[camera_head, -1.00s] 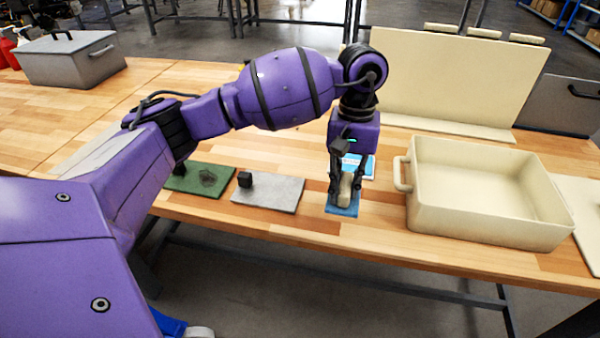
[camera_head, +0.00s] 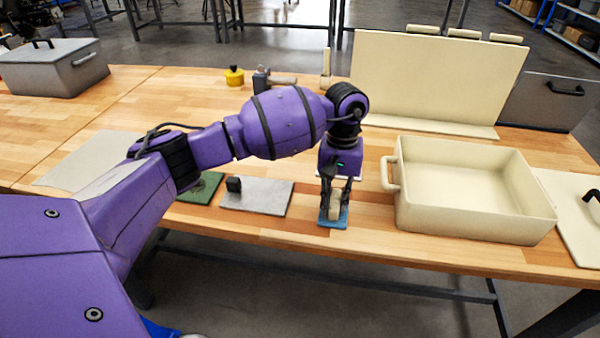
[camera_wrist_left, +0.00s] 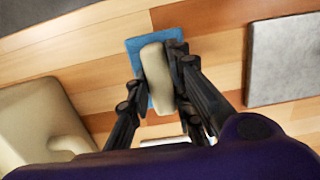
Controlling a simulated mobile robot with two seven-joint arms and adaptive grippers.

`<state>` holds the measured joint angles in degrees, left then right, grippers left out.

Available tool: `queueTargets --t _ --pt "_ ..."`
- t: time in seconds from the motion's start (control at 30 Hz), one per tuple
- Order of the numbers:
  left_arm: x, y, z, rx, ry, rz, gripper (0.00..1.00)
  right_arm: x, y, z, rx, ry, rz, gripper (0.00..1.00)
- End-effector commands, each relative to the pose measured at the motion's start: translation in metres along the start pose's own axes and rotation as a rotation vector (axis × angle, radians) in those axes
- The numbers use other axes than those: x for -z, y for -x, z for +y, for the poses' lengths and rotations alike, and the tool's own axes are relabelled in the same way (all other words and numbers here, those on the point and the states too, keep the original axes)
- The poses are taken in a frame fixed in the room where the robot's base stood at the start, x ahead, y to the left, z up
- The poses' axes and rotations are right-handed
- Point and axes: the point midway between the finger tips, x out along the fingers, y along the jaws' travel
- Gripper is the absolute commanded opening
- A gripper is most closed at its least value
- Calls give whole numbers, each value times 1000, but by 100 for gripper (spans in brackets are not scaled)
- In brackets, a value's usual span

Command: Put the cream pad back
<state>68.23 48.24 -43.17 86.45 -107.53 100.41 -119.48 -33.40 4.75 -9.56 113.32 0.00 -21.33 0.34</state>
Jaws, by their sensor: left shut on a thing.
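The cream pad (camera_head: 334,213) is a small rounded block over a blue mat (camera_head: 342,221) near the table's front edge. My left gripper (camera_head: 333,208) points down and is shut on the pad. In the left wrist view the cream pad (camera_wrist_left: 156,75) lies between the fingers, with the blue mat (camera_wrist_left: 136,47) right behind it. I cannot tell whether the pad touches the mat. My right gripper is not in view.
A cream open bin (camera_head: 470,215) stands to the right of the gripper. A grey mat (camera_head: 262,197) with a black block (camera_head: 234,184) and a green mat (camera_head: 203,190) lie to the left. A cream upright board (camera_head: 435,80) stands behind.

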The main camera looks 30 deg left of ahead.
Motion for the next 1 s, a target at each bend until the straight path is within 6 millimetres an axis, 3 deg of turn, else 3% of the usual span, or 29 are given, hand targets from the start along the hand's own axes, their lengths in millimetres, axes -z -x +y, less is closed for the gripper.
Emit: queueTargets --t 0.03,0.07,0.2,0.47,0.63,1.0 --pt "1 -3 0 0 -1 0 0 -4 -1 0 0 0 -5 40" --pt "1 -2 0 0 -1 1 24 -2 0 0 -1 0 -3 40" --pt "1 -1 1 0 -1 1 39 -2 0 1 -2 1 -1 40" --pt "1 0 1 0 -1 1 39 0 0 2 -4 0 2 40" --pt "1 12 1 -2 -1 4 39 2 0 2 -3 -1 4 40" --pt "1 86 1 0 0 3 39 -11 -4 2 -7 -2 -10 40"
